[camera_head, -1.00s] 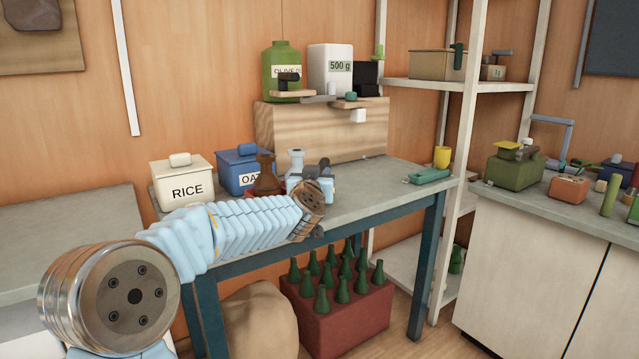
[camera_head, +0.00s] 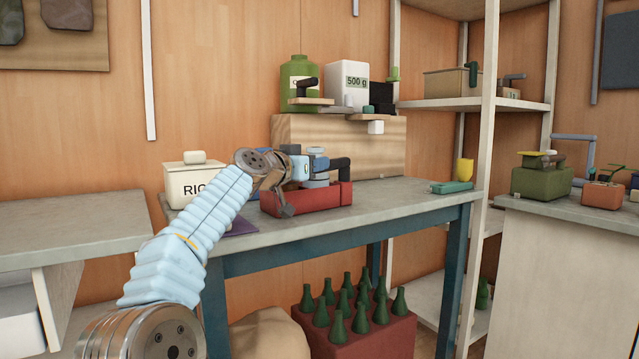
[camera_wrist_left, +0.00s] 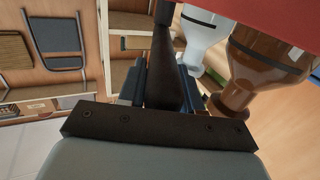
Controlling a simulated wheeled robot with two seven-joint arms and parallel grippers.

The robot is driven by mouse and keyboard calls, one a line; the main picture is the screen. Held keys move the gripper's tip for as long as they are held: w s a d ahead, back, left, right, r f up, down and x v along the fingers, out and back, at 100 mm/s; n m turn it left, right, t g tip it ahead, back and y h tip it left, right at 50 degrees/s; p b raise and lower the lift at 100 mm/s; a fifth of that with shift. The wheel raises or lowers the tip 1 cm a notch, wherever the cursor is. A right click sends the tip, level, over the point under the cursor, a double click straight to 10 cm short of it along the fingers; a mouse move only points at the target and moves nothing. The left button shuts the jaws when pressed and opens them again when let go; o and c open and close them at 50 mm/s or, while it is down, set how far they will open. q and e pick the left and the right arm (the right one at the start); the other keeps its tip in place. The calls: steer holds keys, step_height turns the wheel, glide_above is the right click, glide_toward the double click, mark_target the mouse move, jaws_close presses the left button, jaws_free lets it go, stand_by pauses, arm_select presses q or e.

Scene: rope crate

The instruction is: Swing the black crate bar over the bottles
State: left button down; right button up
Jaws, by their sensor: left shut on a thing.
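A small red crate (camera_head: 325,201) stands on the grey table. My left gripper (camera_head: 322,166) is at its top, shut on the black crate bar (camera_head: 341,163), whose bent end shows to the right of the jaws. In the left wrist view the dark bar (camera_wrist_left: 164,70) runs between the jaws of my left gripper (camera_wrist_left: 162,88). Beside it are a pale bottle (camera_wrist_left: 201,37) and a brown bottle (camera_wrist_left: 262,65), apart from the jaws, with the red crate (camera_wrist_left: 285,12) at the top. My right gripper is out of view.
A white RICE canister (camera_head: 190,185) stands behind my arm at the left. A lower crate (camera_head: 385,340) holds several green bottles.

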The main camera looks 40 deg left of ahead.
arm_select(q)
steer(key=shift+a+m+h, duration=0.8)
steer(key=shift+a+h, duration=0.1)
steer(key=shift+h, duration=0.2)
steer(key=c, duration=0.8)
jaws_free()
steer(key=shift+s, duration=0.15)
steer(key=shift+c, duration=0.2)
steer(key=s+a+b, duration=0.1)
steer(key=s+b, duration=0.1)
steer(key=s, duration=1.1)
steer(key=shift+s+a, duration=0.25)
steer(key=shift+s, duration=0.1)
